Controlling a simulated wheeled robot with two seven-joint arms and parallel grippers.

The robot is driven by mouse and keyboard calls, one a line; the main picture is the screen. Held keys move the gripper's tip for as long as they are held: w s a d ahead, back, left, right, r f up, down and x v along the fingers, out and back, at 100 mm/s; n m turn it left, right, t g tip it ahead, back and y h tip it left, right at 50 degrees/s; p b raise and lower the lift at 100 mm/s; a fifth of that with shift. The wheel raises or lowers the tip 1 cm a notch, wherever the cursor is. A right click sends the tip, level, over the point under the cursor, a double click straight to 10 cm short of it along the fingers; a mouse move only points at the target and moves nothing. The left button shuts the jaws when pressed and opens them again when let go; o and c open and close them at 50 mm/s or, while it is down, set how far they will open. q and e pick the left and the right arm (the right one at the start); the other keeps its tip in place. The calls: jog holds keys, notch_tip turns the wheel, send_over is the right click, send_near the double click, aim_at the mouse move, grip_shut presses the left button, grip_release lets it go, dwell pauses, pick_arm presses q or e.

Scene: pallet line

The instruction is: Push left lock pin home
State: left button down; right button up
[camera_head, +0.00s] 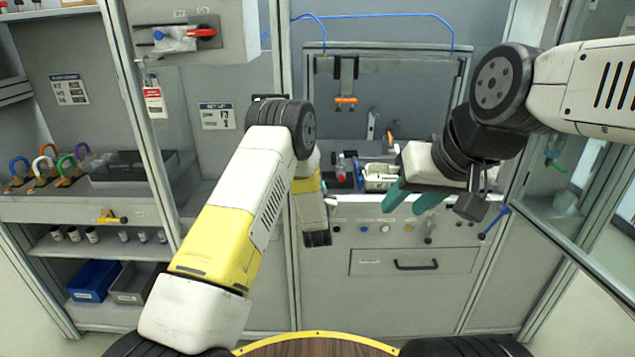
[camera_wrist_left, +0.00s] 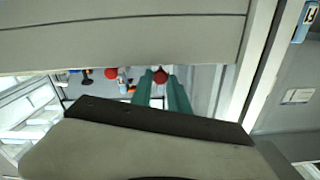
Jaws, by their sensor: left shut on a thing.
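My left gripper (camera_wrist_left: 160,84) shows in the left wrist view as two green fingers, shut on a red ball-shaped knob (camera_wrist_left: 160,75) at their tips. I cannot tell for sure that this knob belongs to the left lock pin; the rest of it is hidden. In the head view my left forearm hangs in front of the machine's left side, and its fingers are hidden. My right gripper (camera_head: 404,206) has two teal fingers set apart, with nothing seen between them, in front of the machine's ledge at the right.
A second red knob (camera_wrist_left: 110,73) shows to the left in the wrist view. The machine front has buttons and a drawer (camera_head: 398,263). A blue-handled lever (camera_head: 495,222) stands at its right. An orange-tipped clamp (camera_head: 346,101) hangs in the bay. A frame post (camera_head: 286,70) runs near my left arm.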

dwell(0.4)
pick_arm(q)
jog(key=shift+w+r, duration=0.1)
jog(key=shift+w, duration=1.4)
jog(key=c, duration=1.3)
grip_release()
jog(key=shift+o, duration=0.2)
jog(key=s, duration=0.7)
jog(key=shift+s, duration=0.35)
